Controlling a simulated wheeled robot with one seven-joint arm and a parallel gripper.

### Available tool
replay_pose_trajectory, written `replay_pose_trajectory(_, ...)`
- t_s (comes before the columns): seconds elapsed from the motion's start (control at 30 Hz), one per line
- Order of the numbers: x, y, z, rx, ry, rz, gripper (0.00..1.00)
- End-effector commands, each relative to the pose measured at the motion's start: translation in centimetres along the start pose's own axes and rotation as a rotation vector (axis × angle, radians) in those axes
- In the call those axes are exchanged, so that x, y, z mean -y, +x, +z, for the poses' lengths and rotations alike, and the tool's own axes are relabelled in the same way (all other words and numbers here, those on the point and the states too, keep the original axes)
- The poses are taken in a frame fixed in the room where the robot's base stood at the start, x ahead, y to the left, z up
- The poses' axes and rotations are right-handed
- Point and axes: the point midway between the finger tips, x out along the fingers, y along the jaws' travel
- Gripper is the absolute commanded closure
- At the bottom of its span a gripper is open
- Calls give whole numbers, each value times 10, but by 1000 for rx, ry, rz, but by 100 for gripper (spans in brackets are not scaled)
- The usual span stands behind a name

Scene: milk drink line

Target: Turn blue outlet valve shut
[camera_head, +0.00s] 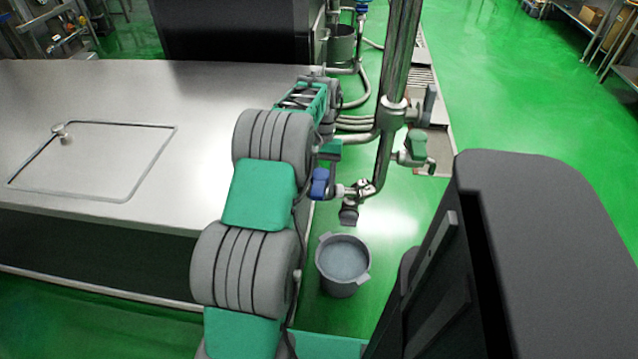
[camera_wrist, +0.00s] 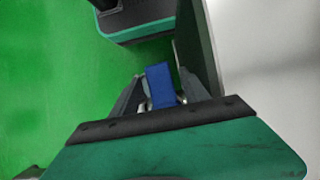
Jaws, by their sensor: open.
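The blue outlet valve handle (camera_head: 320,183) sits on a small steel fitting at the lower end of the pipework, beside the right edge of the steel tank top. My gripper (camera_head: 327,162) is just above and behind it in the head view, partly hidden by my arm. In the wrist view, the blue handle (camera_wrist: 160,85) shows as a flat blue block between the two dark fingers of my gripper (camera_wrist: 161,95). The fingers are open, one on each side of it. I cannot tell whether either finger touches it.
A grey bucket (camera_head: 343,262) of liquid stands on the green floor below the outlet. A thick vertical steel pipe (camera_head: 385,150) with a green-handled valve (camera_head: 416,145) rises just right of the blue handle. The steel tank top (camera_head: 120,95) lies left of my arm.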

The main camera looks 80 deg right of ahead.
Motion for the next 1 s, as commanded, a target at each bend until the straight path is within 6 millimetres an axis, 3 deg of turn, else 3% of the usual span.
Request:
replay_pose_trajectory(0.3, -1, -5, 1, 1, 0, 0, 44)
replay_pose_trajectory(0.6, -1, -65, 4, 2, 2, -1, 44)
replay_pose_trajectory(0.7, -1, -75, 3, 3, 1, -1, 44)
replay_pose_trajectory(1.0, -1, -77, 0, 2, 0, -1, 44)
